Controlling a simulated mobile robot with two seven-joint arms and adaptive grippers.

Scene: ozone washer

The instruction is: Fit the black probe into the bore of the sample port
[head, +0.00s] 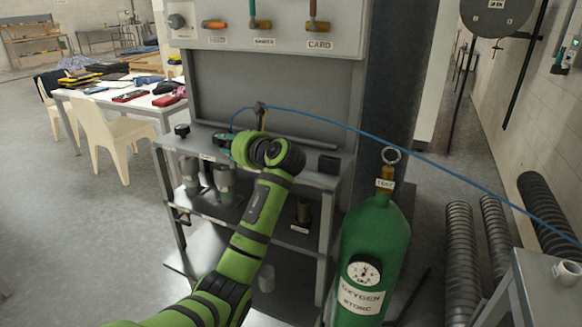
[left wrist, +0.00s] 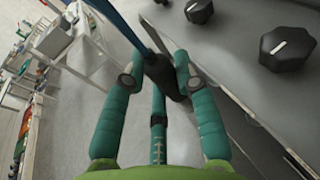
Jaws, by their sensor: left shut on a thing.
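My left gripper (head: 223,139) is above the left part of the metal bench shelf, its arm reaching in from below. In the left wrist view, my left gripper (left wrist: 155,82) has its teal fingers around the black probe (left wrist: 162,74), shut on it. A blue cable (left wrist: 128,25) runs from the probe's upper end; the probe's lower end slants to the right. In the head view the probe is too small and covered to make out. I cannot identify the sample port or its bore in either view. My right gripper is not in view.
Black knobs (left wrist: 287,47) are close to the gripper's right on the panel. The blue cable (head: 330,122) stretches right across the head view. A green oxygen cylinder (head: 375,240) stands right of the bench (head: 318,178). Grey canisters (head: 226,185) stand on its lower shelf.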

